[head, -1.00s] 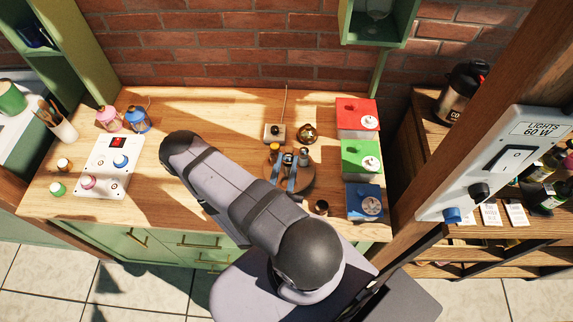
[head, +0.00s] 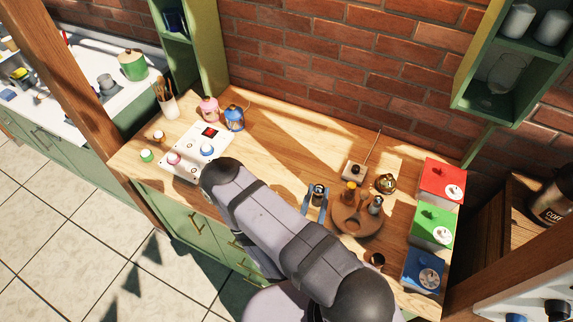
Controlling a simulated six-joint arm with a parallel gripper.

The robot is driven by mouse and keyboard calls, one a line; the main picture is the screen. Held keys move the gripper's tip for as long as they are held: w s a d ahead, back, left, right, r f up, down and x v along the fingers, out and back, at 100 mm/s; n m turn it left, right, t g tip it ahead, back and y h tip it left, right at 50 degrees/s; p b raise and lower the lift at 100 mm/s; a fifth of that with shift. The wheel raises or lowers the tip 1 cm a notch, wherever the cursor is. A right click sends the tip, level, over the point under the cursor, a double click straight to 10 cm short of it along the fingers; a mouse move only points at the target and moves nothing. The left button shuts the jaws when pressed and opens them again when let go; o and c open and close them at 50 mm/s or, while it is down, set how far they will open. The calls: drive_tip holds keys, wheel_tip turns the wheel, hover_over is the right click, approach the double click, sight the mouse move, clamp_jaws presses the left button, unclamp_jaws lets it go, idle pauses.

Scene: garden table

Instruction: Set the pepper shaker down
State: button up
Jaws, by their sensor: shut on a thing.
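My gripper (head: 317,204) has blue fingers and is shut on a small dark shaker with a metallic top, the pepper shaker (head: 318,194). The shaker looks upright between the fingers, just left of the round wooden tray (head: 345,226). I cannot tell whether its base touches the table or hangs a little above it; its lower part is hidden by the fingers and my arm. On the tray stand an orange-brown bottle (head: 349,192) and a second, greyish shaker (head: 376,205).
Red (head: 437,178), green (head: 429,230) and blue (head: 421,272) canisters line the right end of the wooden table (head: 275,155). A small box with a rod (head: 354,171), a brass pot (head: 386,183) and a dark cup (head: 377,260) are near the tray. Bare wood lies left of the gripper.

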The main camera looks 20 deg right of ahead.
drive_tip(key=w+a+f+b, duration=0.2)
drive_tip(key=f+b, duration=0.3)
drive_tip(key=f, duration=0.3)
drive_tip(key=shift+a, duration=0.65)
drive_tip(key=shift+f+b, duration=0.2)
drive_tip(key=shift+b, duration=0.15)
drive_tip(key=shift+f+b, duration=1.4)
drive_tip(key=shift+f, duration=0.35)
drive_tip(key=shift+f, duration=0.25)
drive_tip(key=o, duration=1.1)
drive_tip(key=shift+r, duration=0.1)
